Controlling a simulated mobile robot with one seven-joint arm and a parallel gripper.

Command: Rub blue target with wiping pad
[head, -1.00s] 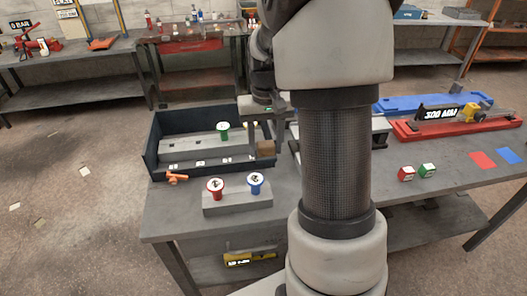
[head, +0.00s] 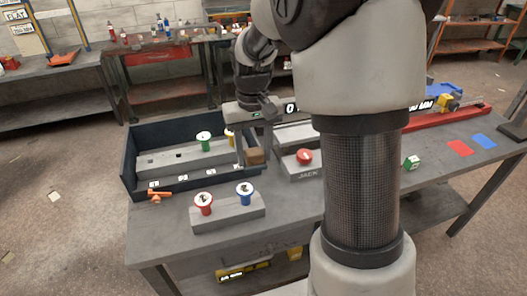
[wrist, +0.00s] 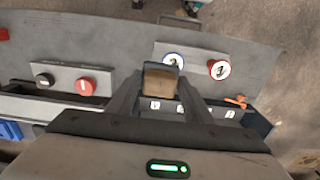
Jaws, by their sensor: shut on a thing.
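The blue target is a flat blue square (head: 484,140) at the right end of the bench, beside a red square (head: 460,148). I cannot make it out in the wrist view. The wiping pad is a tan-brown block (head: 256,156). My gripper (head: 243,154) is shut on it at the right end of the dark tray, far left of the blue square. In the wrist view the pad (wrist: 161,82) sits between the two fingers of my gripper (wrist: 161,92). In the head view my arm hides part of the bench's middle.
A dark tray (head: 137,190) holds a green-topped knob (head: 205,140). A grey block (head: 228,216) with red (head: 204,203) and blue (head: 245,194) knobs stands in front. A red button (head: 304,156), a green cube (head: 412,162) and a red rail (head: 440,118) are farther right.

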